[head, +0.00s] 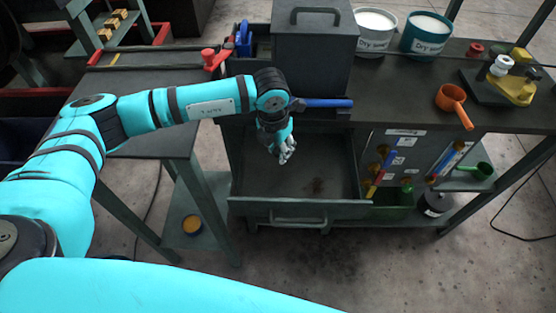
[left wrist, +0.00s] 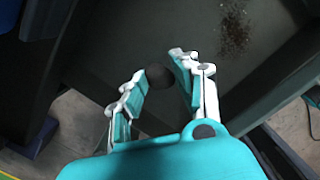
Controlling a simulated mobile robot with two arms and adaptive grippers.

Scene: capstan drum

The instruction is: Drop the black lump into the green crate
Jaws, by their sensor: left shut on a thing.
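The black lump (left wrist: 158,76) shows in the left wrist view, round and dark, between the fingertips of my left gripper. The left gripper (head: 286,154) is shut on it and points down over the open drawer (head: 259,183) in the head view. The lump cannot be made out in the head view. The green crate (head: 391,212) stands low under the bench, to the right of the drawer; its inside is mostly hidden. My right gripper is not in view.
A dark lidded box (head: 312,55) stands on the bench behind the drawer. An orange ladle (head: 452,98) lies on the bench at right. Brown specks (head: 316,186) lie on the drawer floor.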

